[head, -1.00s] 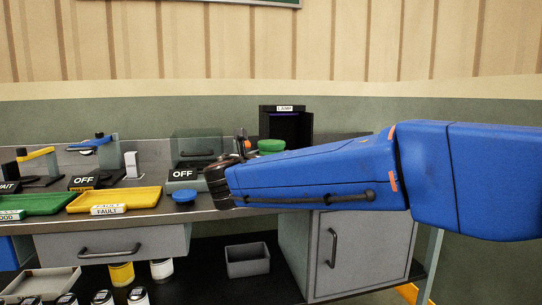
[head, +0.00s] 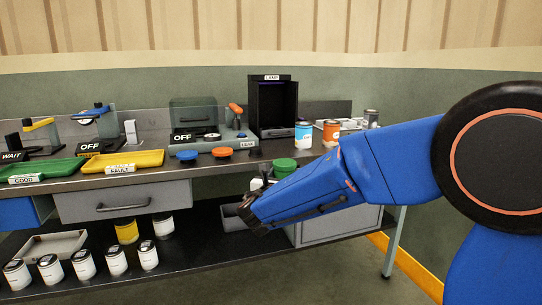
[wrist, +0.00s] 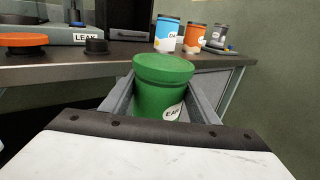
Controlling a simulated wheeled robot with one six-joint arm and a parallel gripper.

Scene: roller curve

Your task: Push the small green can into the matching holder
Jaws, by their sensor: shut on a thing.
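My gripper (wrist: 162,102) is shut on the small green can (wrist: 164,80), with one grey finger on each side of it. The can is upright in the wrist view, its green lid on top and part of a white label showing low on its right. In the head view the green lid (head: 284,166) shows just behind my gripper, in front of the bench edge; my arm hides the rest of the can and the fingertips. I cannot pick out a green-marked holder in either view.
The workbench (head: 190,172) carries orange (head: 222,153) and blue (head: 187,155) discs, a LEAK tester (head: 215,140), a black LAMP box (head: 273,105) and blue (head: 303,135) and orange (head: 331,133) cans. A grey bin (head: 232,218) and several white jars stand on the lower shelf.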

